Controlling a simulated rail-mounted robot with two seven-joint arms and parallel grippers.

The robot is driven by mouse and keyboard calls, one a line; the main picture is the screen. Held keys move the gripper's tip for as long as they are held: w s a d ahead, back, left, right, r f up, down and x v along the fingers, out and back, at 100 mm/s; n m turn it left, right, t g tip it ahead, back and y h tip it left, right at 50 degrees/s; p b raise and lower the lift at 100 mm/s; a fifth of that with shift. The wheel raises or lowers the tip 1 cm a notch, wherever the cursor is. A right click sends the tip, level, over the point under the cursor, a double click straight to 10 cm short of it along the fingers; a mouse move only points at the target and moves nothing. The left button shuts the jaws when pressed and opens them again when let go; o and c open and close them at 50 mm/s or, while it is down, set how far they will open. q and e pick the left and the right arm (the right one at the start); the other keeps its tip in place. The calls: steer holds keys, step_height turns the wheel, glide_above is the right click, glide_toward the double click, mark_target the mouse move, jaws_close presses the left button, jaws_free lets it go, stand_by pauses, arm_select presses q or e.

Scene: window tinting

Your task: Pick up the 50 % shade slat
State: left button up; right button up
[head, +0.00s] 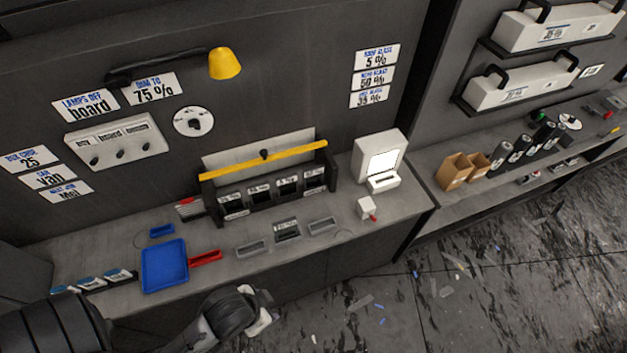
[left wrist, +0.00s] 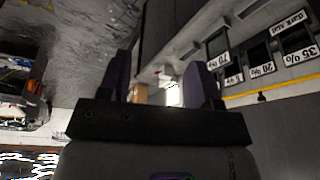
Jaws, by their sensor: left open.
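A black rack (head: 270,196) under a yellow bar holds several dark slats with small white labels. The labels are too small to read in the head view, so I cannot tell which slat is the 50 % one. In the left wrist view several labelled dark slats (left wrist: 262,58) show upside down at the upper right, one label seeming to read 35 %. My left gripper (head: 264,312) is low in front of the counter, apart from the rack. In the left wrist view its two fingers (left wrist: 161,88) are spread with nothing held. My right gripper is not in view.
On the counter are a blue tray (head: 164,265), a red-handled tool (head: 205,257), several small grey trays (head: 252,249) before the rack, and a white device (head: 378,160) to its right. Wall signs (head: 374,79) list glass percentages.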

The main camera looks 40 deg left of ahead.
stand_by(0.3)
arm_select(q)
steer(key=o, duration=0.8)
